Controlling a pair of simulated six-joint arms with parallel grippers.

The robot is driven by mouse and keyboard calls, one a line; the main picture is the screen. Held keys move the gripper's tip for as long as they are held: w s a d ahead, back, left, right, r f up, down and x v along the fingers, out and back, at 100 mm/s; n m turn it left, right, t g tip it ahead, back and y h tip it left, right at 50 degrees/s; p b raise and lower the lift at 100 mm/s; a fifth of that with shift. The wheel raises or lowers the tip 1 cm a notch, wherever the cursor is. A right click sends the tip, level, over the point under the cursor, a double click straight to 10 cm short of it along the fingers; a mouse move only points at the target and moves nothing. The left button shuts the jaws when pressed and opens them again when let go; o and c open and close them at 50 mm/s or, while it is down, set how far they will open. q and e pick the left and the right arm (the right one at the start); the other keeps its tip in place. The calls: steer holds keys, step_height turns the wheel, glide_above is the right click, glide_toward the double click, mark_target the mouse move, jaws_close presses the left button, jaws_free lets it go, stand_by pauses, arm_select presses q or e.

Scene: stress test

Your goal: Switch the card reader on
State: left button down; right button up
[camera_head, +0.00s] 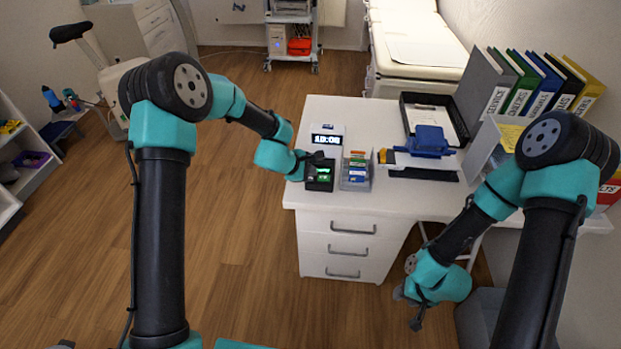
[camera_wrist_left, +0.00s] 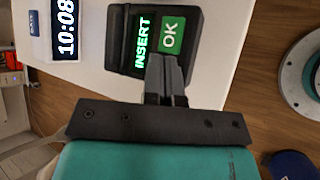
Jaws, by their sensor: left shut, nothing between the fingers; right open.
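The card reader (camera_head: 319,176) is a small black device near the left front edge of the white desk (camera_head: 410,199). In the left wrist view the card reader (camera_wrist_left: 124,50) has a lit screen with green letters reading "INSERT" and a green "OK" button (camera_wrist_left: 173,35). My left gripper (camera_head: 312,161) is over the card reader, shut and empty. In the left wrist view its fingertips (camera_wrist_left: 165,62) are at the lower edge of the OK button; I cannot tell whether they touch. My right gripper (camera_head: 408,308) is open, low in front of the desk and far from the reader.
A clock (camera_head: 327,139) stands behind the reader. A clear holder with cards (camera_head: 356,171) is just right of it. Further right are a blue device (camera_head: 428,141), a black tray (camera_head: 462,130) and several upright binders (camera_head: 538,82).

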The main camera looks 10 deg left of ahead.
mark_target(311, 179)
arm_select(q)
steer(key=shift+r, duration=2.95)
